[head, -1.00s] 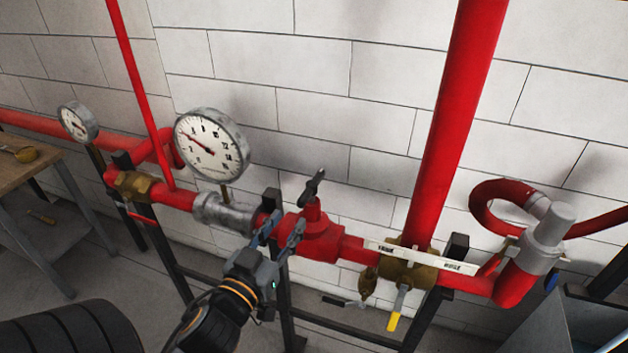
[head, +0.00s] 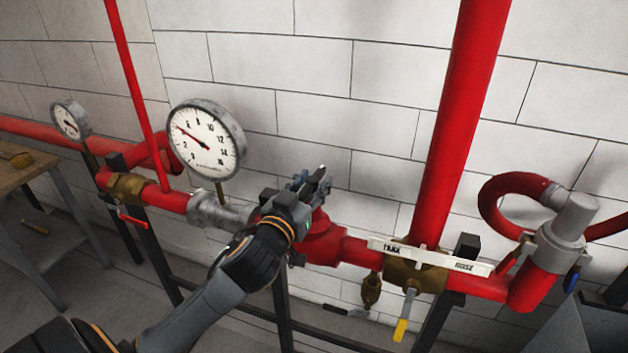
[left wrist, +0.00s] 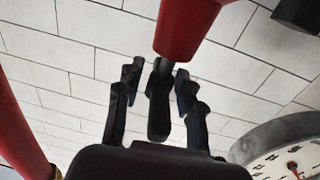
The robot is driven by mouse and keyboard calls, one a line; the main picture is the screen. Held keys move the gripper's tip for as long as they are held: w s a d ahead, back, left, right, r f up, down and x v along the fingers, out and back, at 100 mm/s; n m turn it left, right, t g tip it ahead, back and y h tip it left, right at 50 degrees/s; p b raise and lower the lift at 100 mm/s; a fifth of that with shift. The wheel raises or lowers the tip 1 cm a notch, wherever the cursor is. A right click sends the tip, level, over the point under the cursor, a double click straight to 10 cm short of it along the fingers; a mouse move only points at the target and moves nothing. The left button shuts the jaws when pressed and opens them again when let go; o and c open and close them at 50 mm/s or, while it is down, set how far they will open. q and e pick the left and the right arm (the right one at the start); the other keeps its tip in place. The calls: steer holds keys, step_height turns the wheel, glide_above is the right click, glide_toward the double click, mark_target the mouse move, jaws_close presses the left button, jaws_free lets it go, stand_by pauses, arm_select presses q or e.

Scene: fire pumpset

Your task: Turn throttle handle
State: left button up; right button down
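The dark throttle handle (head: 321,176) sits on top of the red valve body (head: 322,247) in the middle of the pipe line. My left gripper (head: 314,181) is up at the handle and hides part of it in the head view. In the left wrist view the handle (left wrist: 159,100) hangs from the red valve stem (left wrist: 184,30) between the two fingers of the left gripper (left wrist: 157,98). Gaps show on both sides of the handle, so the fingers are open around it. My right gripper is not in view.
A large pressure gauge (head: 206,142) stands left of the valve, and a smaller gauge (head: 70,120) is farther left. A white lever (head: 430,257), a yellow-tipped handle (head: 402,328) and a thick red riser (head: 455,125) are to the right. A block wall is behind.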

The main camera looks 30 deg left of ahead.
arm_select(q)
steer(key=shift+w, duration=0.4)
steer(key=shift+c, duration=0.2)
jaws_close()
steer(key=shift+n+y, duration=0.3)
steer(key=shift+y, duration=0.1)
steer(key=n+g+y+b, duration=0.1)
steer(key=n+y, duration=0.1)
steer(key=y, duration=0.1)
steer(key=shift+a+f, duration=0.1)
steer(key=n+g+y+b, duration=0.2)
steer(key=y, duration=0.1)
steer(key=shift+a+n+y, duration=0.1)
steer(key=shift+n+y, duration=0.2)
steer(key=shift+s+a+n+g+y+b, duration=0.1)
steer(key=shift+n+g+y+b, duration=0.3)
steer(key=shift+g+y, duration=0.1)
